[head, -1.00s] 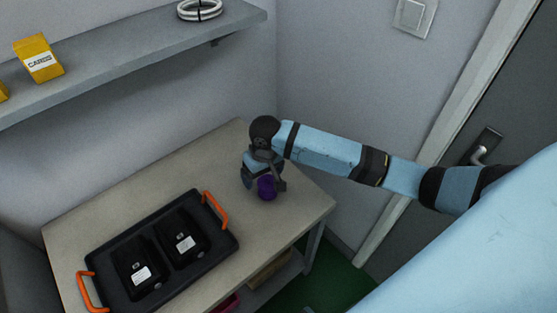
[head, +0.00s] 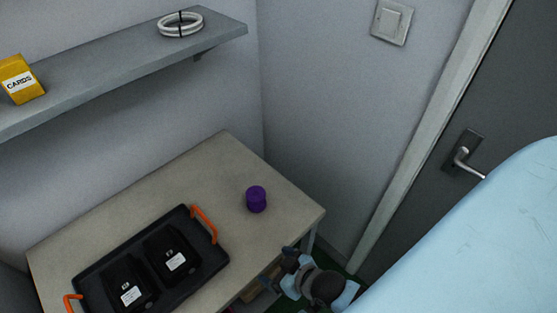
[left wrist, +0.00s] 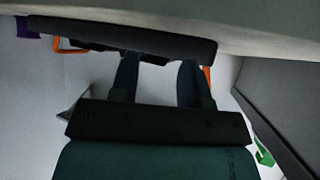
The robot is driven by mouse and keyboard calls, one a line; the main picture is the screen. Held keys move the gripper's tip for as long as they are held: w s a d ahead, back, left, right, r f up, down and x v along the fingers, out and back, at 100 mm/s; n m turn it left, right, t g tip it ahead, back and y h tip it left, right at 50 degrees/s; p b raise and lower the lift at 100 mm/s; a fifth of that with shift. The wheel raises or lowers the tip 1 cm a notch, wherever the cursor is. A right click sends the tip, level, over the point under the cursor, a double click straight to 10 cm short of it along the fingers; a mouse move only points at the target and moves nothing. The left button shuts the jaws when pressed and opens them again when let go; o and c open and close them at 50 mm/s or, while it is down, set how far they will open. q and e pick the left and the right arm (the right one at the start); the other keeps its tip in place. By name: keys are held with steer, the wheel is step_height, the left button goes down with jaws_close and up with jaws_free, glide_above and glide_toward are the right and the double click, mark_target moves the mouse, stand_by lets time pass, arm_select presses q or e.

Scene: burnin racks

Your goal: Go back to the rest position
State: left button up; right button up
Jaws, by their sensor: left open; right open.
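My right gripper (head: 287,265) is in the head view, low and right of centre, off the table's front right edge. It is open and empty. A purple cylinder (head: 256,199) stands on the table near its back right corner, apart from the gripper. My left gripper (left wrist: 158,85) shows only in the left wrist view, its two fingers apart with nothing seen between them. The tray's dark edge (left wrist: 120,38) lies beyond those fingertips. The left arm is not in the head view.
The beige table (head: 215,160) carries a black tray (head: 217,262) with orange handles and two black labelled devices. A shelf (head: 110,62) above holds a yellow cards box (head: 21,80) and a white cable coil (head: 181,25). A grey door (head: 500,100) is at right.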

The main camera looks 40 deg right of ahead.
arm_select(q)
step_height(320, 180, up, 9)
steer(key=p, duration=1)
steer(key=shift+a+r, duration=0.15)
steer(key=shift+a, duration=0.05)
steer(key=shift+s+r, duration=0.1)
